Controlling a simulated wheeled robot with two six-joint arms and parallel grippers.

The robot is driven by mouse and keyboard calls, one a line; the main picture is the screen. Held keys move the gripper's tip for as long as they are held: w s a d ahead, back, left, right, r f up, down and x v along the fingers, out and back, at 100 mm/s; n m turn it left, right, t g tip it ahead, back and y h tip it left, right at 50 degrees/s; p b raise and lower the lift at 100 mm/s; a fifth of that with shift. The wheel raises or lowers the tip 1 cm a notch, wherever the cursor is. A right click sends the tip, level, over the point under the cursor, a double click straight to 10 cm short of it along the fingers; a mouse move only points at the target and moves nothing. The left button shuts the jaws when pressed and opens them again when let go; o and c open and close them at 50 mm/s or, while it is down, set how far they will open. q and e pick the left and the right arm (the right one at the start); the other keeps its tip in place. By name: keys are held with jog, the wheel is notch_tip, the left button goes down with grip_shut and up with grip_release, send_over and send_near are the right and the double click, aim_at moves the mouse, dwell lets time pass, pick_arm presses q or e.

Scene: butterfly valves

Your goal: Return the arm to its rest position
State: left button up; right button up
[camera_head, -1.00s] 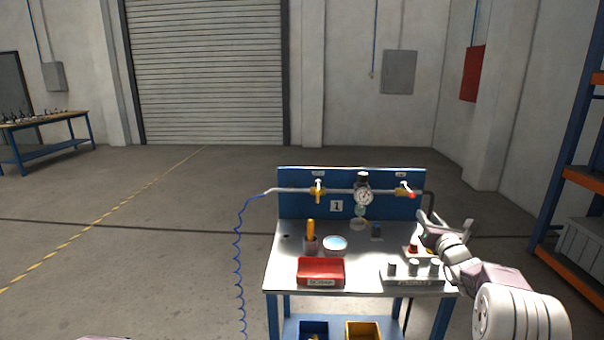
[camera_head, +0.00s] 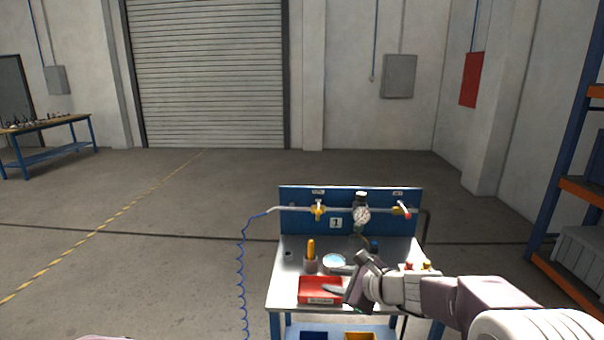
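My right arm comes in from the lower right and crosses the front right of the workbench (camera_head: 285,270). Its gripper (camera_head: 345,274) points left, fingers spread apart, with nothing seen between them. It overlaps the right end of the red tray (camera_head: 316,284) in the picture; I cannot tell whether it touches. My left gripper is out of view. The bench's blue back panel (camera_head: 290,225) carries a pipe with a yellow-handled valve (camera_head: 318,210) at left, a round gauge (camera_head: 361,215) in the middle and a red-tipped valve (camera_head: 402,209) at right.
A cup with a yellow-handled item (camera_head: 311,264) and a round dish (camera_head: 334,262) stand behind the tray. My arm hides much of the bench's right side. A blue hose (camera_head: 241,275) hangs at left. Shelving (camera_head: 574,190) stands far right. The floor left of the bench is open.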

jog(key=s+f+n+g+h+p, duration=0.1)
jog(key=s+f+n+g, duration=0.3)
jog(key=s, duration=0.3)
jog(key=s+f+n+g+h, duration=0.1)
jog(key=s+f+n, duration=0.2)
jog(key=s+n, duration=0.35)
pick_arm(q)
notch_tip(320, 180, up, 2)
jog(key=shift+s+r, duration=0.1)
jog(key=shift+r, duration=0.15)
pick_arm(e)
jog(key=s+d+f+n+g+h, duration=0.3)
jog(key=s+d+f+n+h, duration=0.2)
jog(key=s, duration=0.7)
jog(key=d+f+n, duration=0.2)
jog(key=d+n, duration=0.2)
jog(key=n, duration=0.1)
jog(key=shift+d+f, duration=0.25)
jog(key=shift+d, duration=0.15)
jog(key=shift+n, duration=0.25)
